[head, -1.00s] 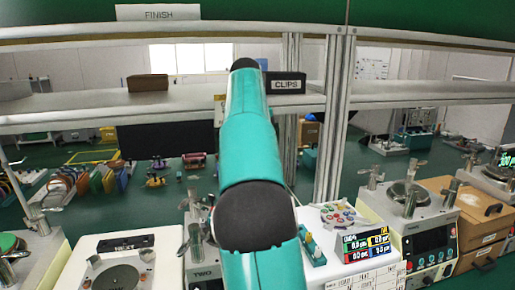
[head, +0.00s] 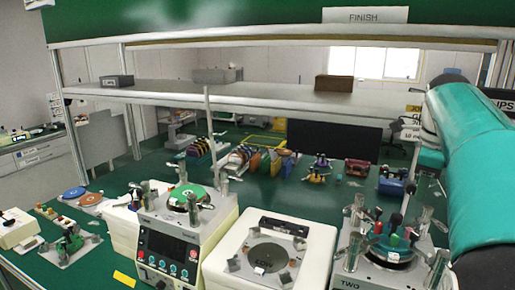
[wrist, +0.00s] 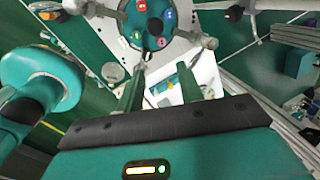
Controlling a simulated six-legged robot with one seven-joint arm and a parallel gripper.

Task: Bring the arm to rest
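My teal arm (head: 485,160) fills the right side of the head view, reaching up in front of the bench and shelf. Its end is out of sight there. In the wrist view my gripper (wrist: 160,80) shows two green fingers standing apart, with nothing held between them. Behind the gap lies a white surface with a small coloured patch. Beyond the fingertips a round dark-green plate (wrist: 148,40) with coloured round pieces is in view, apart from the fingers.
The machine marked TWO (head: 365,268) stands close to my arm. Left of it are a white unit with a round plate (head: 318,240) and a machine with a green disc (head: 160,240). A long shelf (head: 230,93) runs above the bench. Green floor lies behind.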

